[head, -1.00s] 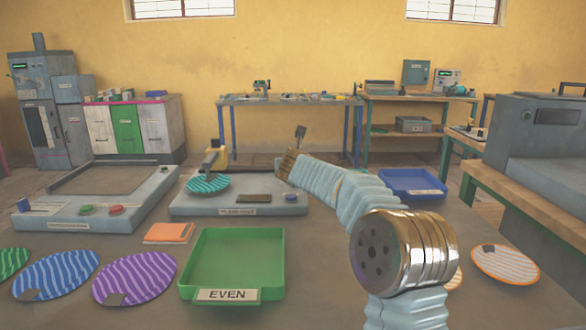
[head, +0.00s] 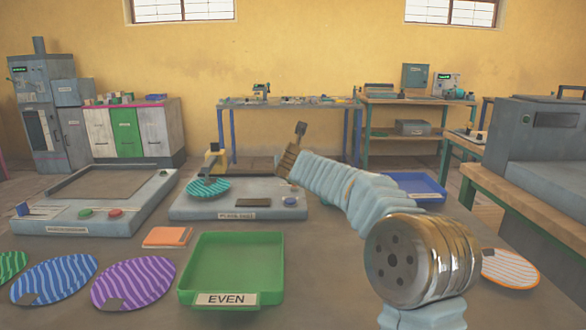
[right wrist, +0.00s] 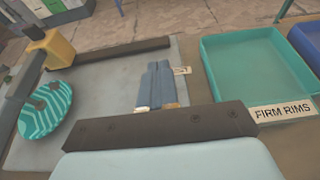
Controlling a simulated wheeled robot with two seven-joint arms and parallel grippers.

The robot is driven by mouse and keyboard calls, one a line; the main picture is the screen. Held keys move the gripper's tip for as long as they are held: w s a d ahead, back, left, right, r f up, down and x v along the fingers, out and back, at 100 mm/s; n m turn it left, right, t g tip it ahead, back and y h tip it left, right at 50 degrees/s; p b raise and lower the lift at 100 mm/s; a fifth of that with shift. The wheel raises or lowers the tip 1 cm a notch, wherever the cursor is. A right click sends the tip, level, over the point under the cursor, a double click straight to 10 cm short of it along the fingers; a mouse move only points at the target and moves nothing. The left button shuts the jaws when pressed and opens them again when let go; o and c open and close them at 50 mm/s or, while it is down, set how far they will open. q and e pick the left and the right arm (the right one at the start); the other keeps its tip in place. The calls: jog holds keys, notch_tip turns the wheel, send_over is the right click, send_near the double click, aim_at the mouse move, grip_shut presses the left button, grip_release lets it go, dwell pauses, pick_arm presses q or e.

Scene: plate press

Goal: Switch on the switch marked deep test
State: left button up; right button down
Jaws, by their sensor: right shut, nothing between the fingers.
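No switch with a readable deep test marking shows. The grey plate rest machine (head: 225,212) stands mid-table, with a blue knob (head: 290,201) and a dark panel (head: 260,202) on its front. A teal striped plate (head: 207,189) lies at its left; the plate also shows in the right wrist view (right wrist: 45,112). My right gripper (right wrist: 156,66) is shut and empty over the machine's right part. A small pale label (right wrist: 182,71) shows beside its fingers, too small to read. My left gripper is out of view.
A green tray marked EVEN (head: 230,265) stands in front. A teal tray marked FIRM RIMS (right wrist: 245,75) is right of my gripper. A blue tray (head: 415,187) lies behind my arm. A second machine (head: 85,212) stands left, with striped plates (head: 132,282) in front.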

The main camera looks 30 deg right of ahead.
jog(key=b+v, duration=0.1)
jog(key=v, duration=1)
jog(key=shift+a, duration=0.1)
